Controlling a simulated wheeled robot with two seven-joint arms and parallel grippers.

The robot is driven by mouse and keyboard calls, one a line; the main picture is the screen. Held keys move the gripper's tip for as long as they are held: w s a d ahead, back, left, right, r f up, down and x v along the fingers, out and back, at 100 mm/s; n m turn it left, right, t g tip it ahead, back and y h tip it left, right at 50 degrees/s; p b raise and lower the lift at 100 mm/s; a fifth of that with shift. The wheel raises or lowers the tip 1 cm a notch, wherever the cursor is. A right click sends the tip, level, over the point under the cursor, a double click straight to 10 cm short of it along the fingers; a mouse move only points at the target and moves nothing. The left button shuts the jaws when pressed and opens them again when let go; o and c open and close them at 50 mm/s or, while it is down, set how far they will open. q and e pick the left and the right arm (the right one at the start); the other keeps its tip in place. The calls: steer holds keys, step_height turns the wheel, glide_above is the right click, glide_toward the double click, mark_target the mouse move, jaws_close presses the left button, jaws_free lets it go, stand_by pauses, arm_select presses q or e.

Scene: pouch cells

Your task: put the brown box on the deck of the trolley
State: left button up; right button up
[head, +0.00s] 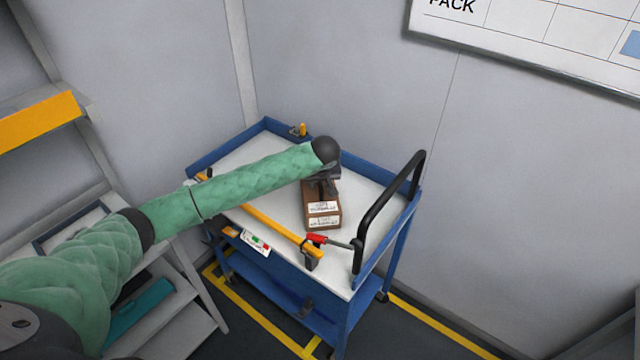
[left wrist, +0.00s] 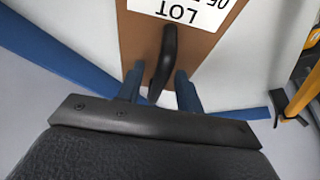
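The brown box (head: 309,195) has white labels on its near side and sits on the white deck of the blue trolley (head: 268,207), apparently resting flat. In the left wrist view the brown box (left wrist: 212,44) shows a LOT label and a black handle (left wrist: 168,50). My left gripper (head: 325,182) is over the box's top, reaching in from the left. In the left wrist view the left gripper's two fingers (left wrist: 159,80) stand apart on either side of the handle, with gaps visible. My right gripper is not in view.
A yellow bar (head: 268,227) runs along the trolley's near edge, with a red-handled clamp (head: 318,239) near the box. A black push handle (head: 388,208) rises at the right. A shelf rack (head: 40,120) stands left. Deck space is free behind the box.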

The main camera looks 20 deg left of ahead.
arm_select(q)
steer(key=b+v, duration=0.3)
steer(key=v, duration=0.8)
steer(key=shift+r, duration=0.25)
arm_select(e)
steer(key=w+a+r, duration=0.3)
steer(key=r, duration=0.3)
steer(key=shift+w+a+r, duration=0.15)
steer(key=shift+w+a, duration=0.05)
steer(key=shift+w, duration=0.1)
arm_select(q)
steer(key=shift+s, duration=0.15)
